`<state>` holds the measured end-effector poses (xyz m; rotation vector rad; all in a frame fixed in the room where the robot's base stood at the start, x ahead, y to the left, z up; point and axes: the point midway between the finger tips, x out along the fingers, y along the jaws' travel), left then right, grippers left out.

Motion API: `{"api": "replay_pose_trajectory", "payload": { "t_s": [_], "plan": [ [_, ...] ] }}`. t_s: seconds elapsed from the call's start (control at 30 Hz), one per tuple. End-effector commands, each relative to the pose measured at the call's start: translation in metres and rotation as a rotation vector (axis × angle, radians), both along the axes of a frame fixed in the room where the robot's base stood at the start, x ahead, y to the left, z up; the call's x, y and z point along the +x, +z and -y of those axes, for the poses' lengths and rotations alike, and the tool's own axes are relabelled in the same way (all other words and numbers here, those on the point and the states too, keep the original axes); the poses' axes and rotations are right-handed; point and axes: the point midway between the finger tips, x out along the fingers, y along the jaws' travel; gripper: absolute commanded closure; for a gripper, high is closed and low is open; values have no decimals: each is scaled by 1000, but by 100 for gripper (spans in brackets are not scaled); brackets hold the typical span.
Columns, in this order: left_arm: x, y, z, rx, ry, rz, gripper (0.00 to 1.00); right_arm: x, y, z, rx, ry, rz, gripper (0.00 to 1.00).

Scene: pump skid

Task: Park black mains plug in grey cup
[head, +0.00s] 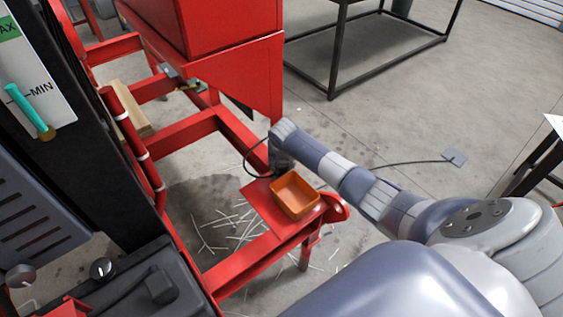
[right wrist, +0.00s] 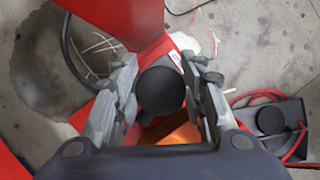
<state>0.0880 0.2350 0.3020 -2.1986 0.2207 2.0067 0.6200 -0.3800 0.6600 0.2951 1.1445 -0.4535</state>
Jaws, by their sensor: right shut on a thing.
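The black mains plug (right wrist: 160,90) shows end-on in the right wrist view as a dark round shape between the fingers. My right gripper (right wrist: 163,78) is shut on it. In the head view my right arm reaches in from the right, its wrist above the red frame beside the orange tray; the fingers are mostly hidden there. I cannot make out the grey cup for certain; a pale object (right wrist: 186,42) shows just beyond the plug in the right wrist view. My left gripper is not in view.
An orange open tray (head: 294,196) sits on the red skid frame (head: 262,247), near the wrist; it also shows below the plug (right wrist: 178,133). A black cable (head: 247,158) loops by the wrist. A dark box with red cable (right wrist: 272,122) lies at right. White strips litter the floor.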

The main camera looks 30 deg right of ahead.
Motion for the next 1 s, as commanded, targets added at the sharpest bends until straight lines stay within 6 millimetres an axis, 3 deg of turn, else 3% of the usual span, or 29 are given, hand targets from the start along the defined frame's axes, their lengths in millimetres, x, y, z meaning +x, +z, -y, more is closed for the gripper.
{"api": "replay_pose_trajectory", "payload": {
  "t_s": [0.03, 0.1, 0.13, 0.57, 0.77, 1.0],
  "plan": [
    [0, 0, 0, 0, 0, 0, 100, 0, 0, 0, 0, 0, 0, 57],
    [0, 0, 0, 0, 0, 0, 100, 0, 0, 0, 0, 0, 0, 41],
    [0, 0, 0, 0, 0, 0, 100, 0, 0, 0, 0, 0, 0, 38],
    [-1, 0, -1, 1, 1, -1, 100, -1, 4, -1, 0, 0, 1, 38],
    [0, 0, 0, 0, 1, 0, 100, -8, 25, -5, 0, 2, 3, 38],
    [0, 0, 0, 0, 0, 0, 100, -23, 65, -13, -1, 2, 4, 38]
  ]
}}
